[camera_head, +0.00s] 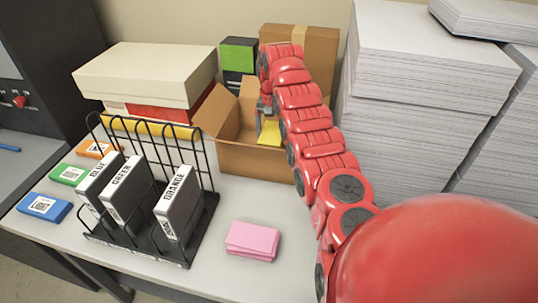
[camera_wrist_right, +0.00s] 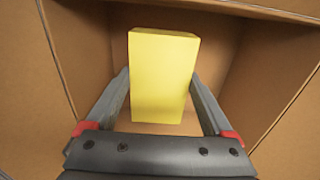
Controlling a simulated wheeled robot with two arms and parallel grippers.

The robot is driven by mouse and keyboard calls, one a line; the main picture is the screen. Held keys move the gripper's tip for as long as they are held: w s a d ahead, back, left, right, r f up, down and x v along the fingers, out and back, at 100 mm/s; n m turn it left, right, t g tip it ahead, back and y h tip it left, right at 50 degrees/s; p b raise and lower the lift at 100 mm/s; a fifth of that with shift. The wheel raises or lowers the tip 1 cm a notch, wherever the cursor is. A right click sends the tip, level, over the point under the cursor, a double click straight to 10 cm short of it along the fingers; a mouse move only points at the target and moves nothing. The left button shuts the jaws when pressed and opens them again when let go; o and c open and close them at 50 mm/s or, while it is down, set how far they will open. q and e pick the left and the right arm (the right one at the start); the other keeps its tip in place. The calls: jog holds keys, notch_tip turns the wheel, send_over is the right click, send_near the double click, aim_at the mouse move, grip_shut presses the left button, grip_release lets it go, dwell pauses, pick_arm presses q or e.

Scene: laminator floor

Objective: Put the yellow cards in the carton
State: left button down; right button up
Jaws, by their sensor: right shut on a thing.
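The yellow cards (camera_head: 269,133) are a small yellow block that my right gripper (camera_head: 264,112) is shut on. In the right wrist view the yellow cards (camera_wrist_right: 163,76) sit between the two fingers of the gripper (camera_wrist_right: 162,100), with cardboard walls around them. The open brown carton (camera_head: 252,160) stands at the back of the table with its flaps out. The cards are inside or just over its opening; I cannot tell whether they touch its bottom. My right arm hides the carton's right side. My left gripper is not in view.
A black wire rack (camera_head: 150,243) holds grey boxes labelled BLUE, GREEN and ORANGE. Pink cards (camera_head: 252,241) lie in front of the carton. Blue (camera_head: 44,208), green (camera_head: 69,174) and orange (camera_head: 96,149) packs lie at left. Tall paper stacks (camera_head: 420,110) stand at right.

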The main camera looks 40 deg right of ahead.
notch_tip(320, 180, down, 8)
jog(key=shift+r+p, duration=0.25)
jog(key=shift+p, duration=1)
jog(key=shift+f, duration=0.4)
jog(key=shift+f, duration=0.1)
jog(key=shift+f, duration=0.15)
jog(key=o, duration=1.6)
jog(key=shift+c, duration=0.2)
